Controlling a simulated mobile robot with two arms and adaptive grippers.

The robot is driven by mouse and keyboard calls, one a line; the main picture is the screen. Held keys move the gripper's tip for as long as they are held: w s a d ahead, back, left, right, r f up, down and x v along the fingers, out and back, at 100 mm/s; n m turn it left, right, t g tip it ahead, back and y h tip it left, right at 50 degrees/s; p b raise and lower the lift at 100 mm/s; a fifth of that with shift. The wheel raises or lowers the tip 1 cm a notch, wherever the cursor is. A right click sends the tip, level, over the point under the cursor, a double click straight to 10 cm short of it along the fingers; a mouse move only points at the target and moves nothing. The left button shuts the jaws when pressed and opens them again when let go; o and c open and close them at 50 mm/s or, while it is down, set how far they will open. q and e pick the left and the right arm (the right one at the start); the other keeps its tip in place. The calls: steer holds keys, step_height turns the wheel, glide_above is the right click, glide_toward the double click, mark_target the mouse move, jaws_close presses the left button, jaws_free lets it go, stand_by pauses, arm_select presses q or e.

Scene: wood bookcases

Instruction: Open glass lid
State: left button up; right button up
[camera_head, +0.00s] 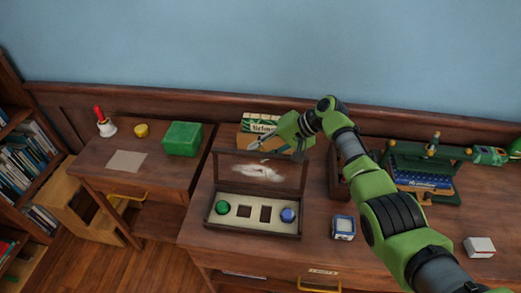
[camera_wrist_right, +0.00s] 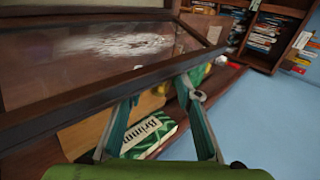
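The glass lid (camera_head: 262,172) has a dark wood frame and a smudged pane. It stands raised, roughly upright, at the back of a shallow wooden display box (camera_head: 252,230). The box holds a green ball (camera_head: 222,207) and a blue ball (camera_head: 288,215), with two dark square recesses between them. My right gripper (camera_head: 281,149) is at the lid's top edge, with its fingers spread. In the right wrist view the lid (camera_wrist_right: 110,50) crosses just beyond the open fingers (camera_wrist_right: 158,92); I cannot tell if they touch it. My left gripper is not in view.
A green and white carton (camera_head: 262,122) stands behind the lid. A small white-and-blue box (camera_head: 343,228) sits right of the display box. A green box (camera_head: 183,138) and a red-handled bell (camera_head: 104,122) are on the left desk.

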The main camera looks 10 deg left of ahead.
steer(key=shift+d+r, duration=0.1)
steer(key=shift+r, duration=0.05)
steer(key=v, duration=1.1)
steer(key=shift+d+r, duration=0.2)
steer(key=shift+d, duration=0.05)
